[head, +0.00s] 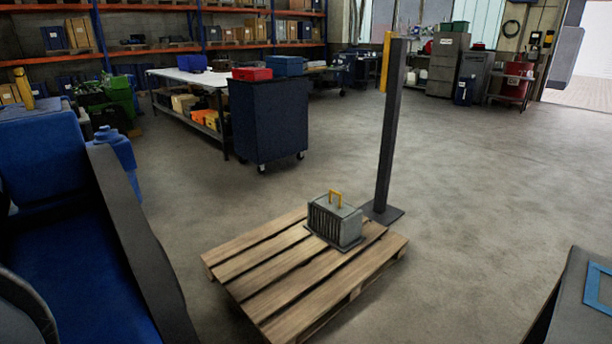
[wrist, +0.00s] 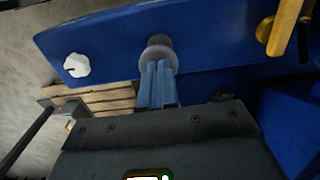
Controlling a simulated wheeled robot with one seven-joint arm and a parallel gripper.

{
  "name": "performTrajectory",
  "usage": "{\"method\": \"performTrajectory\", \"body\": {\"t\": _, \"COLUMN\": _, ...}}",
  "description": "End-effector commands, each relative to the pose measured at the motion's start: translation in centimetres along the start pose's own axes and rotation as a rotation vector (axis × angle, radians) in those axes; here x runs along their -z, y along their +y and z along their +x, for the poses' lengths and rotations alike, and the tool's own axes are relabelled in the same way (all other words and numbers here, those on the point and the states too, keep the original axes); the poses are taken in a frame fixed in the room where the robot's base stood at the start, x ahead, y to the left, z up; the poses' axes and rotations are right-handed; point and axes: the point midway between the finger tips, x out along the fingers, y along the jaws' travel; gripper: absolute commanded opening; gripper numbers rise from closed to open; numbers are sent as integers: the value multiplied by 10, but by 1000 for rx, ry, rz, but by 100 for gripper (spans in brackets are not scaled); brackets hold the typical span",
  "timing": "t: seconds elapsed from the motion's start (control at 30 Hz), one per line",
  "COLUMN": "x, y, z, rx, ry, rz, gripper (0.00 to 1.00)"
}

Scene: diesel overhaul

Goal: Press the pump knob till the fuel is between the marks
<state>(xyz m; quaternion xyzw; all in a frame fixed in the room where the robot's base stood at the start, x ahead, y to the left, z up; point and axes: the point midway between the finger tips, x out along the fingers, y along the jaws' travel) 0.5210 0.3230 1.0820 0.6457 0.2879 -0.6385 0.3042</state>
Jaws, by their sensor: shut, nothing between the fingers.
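In the wrist view my gripper (wrist: 158,68) is shut and empty, its two blue-grey fingers side by side. The fingertips are at a round grey knob (wrist: 158,50) on a blue housing (wrist: 110,42); they overlap its lower edge in the picture, and I cannot tell whether they touch it. It looks like the pump knob. A white faceted knob (wrist: 76,65) sits on the same blue housing to the left. No fuel level or marks can be made out in either view. My gripper is not visible in the head view.
A yellow lever (wrist: 284,28) is at the upper right of the wrist view. In the head view a blue machine (head: 45,160) fills the left side. A pallet (head: 262,262) carries a grey finned box (head: 336,222) beside a dark post (head: 388,130). Open floor lies beyond.

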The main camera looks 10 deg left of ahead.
Motion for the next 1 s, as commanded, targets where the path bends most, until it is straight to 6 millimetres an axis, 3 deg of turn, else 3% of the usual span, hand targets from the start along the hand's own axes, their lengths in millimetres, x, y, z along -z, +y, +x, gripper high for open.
{"method": "performTrajectory", "body": {"t": 0.23, "x": 0, "y": 0, "z": 4, "rx": 0, "ry": 0, "rz": 0, "gripper": 0}}
{"method": "performTrajectory", "body": {"t": 0.5, "x": 0, "y": -1, "z": 37, "rx": -2, "ry": -2, "rz": -1, "gripper": 0}}
{"method": "performTrajectory", "body": {"t": 1.0, "x": 4, "y": 1, "z": 31, "rx": 1, "ry": -5, "rz": -1, "gripper": 0}}
